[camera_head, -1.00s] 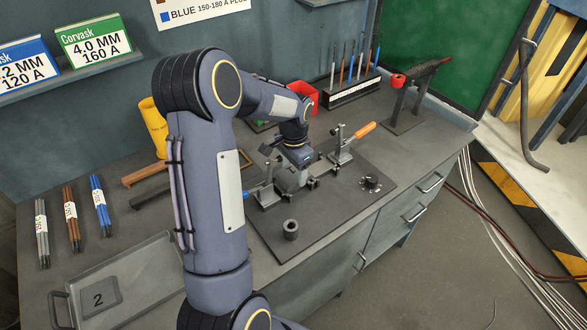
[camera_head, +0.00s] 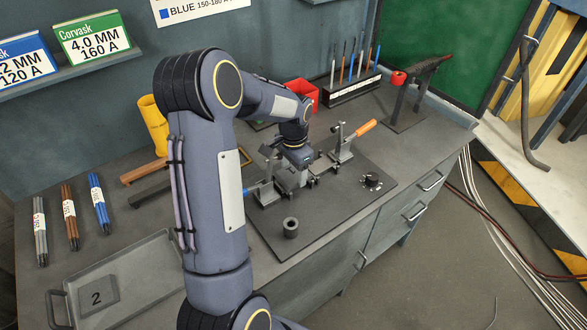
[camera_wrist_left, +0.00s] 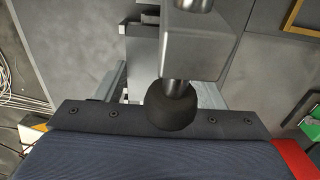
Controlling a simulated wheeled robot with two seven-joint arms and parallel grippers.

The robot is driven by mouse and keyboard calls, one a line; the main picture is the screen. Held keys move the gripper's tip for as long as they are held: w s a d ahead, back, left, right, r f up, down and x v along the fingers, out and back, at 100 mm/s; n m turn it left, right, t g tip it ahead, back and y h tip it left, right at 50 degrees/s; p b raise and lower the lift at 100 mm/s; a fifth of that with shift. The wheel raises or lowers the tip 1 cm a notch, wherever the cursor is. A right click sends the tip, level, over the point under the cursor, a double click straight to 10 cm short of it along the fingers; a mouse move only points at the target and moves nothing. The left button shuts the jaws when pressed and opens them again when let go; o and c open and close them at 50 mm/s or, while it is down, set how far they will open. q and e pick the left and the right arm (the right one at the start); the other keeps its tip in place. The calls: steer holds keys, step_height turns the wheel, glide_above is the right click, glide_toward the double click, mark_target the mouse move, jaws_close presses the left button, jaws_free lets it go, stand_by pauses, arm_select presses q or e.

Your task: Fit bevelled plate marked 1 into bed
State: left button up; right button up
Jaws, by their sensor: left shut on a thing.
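My left gripper (camera_head: 297,164) points down over the bed on the dark fixture board (camera_head: 325,212), between two toggle clamps. It is shut on a grey plate (camera_head: 290,179), of which only a part shows under the gripper; its mark cannot be read. The bed is mostly hidden behind my arm and gripper, so I cannot tell how the plate sits in it. In the left wrist view a metal clamp arm with a black rubber tip (camera_wrist_left: 172,105) is close in front of my gripper body and hides the fingertips. My right gripper is out of view.
One clamp has a blue handle (camera_head: 258,190), the other an orange handle (camera_head: 364,127). A plate marked 2 (camera_head: 98,297) lies in the tray (camera_head: 146,260). The board's front part is mostly free.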

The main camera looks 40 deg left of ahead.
mark_target(294, 174)
arm_select(q)
steer(key=shift+f+b, duration=0.3)
steer(key=shift+f, duration=0.2)
steer(key=o, duration=1.7)
steer(key=shift+r, duration=0.1)
steer(key=shift+o, duration=0.5)
step_height(294, 174, up, 8)
steer(key=shift+f+b, duration=0.1)
steer(key=shift+b, duration=0.25)
